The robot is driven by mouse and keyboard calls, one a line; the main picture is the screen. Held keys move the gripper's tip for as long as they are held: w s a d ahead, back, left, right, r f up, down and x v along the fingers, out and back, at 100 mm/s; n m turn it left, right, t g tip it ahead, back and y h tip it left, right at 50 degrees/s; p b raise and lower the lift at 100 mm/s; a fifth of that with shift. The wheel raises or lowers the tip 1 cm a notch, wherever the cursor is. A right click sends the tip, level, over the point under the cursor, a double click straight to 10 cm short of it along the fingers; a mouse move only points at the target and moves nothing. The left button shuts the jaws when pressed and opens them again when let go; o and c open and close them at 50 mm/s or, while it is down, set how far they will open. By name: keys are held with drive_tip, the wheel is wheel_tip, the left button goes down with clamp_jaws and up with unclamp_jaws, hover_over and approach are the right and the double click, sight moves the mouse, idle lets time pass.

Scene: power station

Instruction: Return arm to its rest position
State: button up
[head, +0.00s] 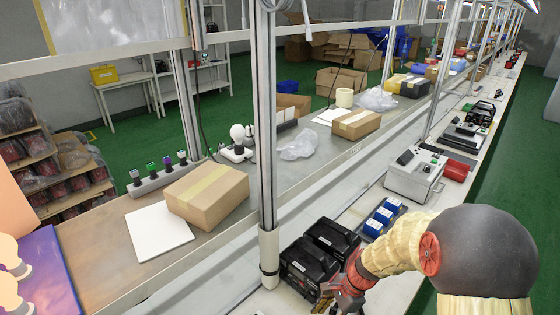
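My arm comes in from the lower right, with a dark round joint and a cream-coloured sleeve. My gripper (338,297), red and dark, is low in the head view, right beside the nearer black power station (308,265) on the bench. Its fingers are small and partly cut off by the bottom edge, so I cannot tell whether they are open, or whether they touch the black unit. A second black power station (332,236) stands just behind the first.
A steel post (267,150) rises just left of the power stations. A blue tray (383,217) and a grey-white instrument (414,180) stand farther along the bench (345,215). A cardboard box (207,193) sits on the other bench. Green floor (515,160) is clear at right.

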drive_tip(key=s+d+r+n+t+h, duration=0.1)
drive_tip(key=s+r+n, duration=0.4)
drive_tip(key=r, duration=0.5)
drive_tip(key=s+d+r+n+t+h, duration=0.1)
drive_tip(key=s+r+n, duration=0.4)
drive_tip(key=r, duration=0.5)
drive_tip(key=s+d+r+n+t+h, duration=0.2)
drive_tip(key=s+d+r+n+t, duration=0.1)
drive_tip(key=r, duration=0.7)
drive_tip(key=s+n+t, duration=0.1)
drive_tip(key=s+n, duration=0.1)
drive_tip(key=s, duration=0.1)
drive_tip(key=shift+s+r+n+b, duration=0.15)
drive_tip(key=shift+s+n+b, duration=0.15)
drive_tip(key=shift+s, duration=0.1)
drive_tip(key=shift+c, duration=0.4)
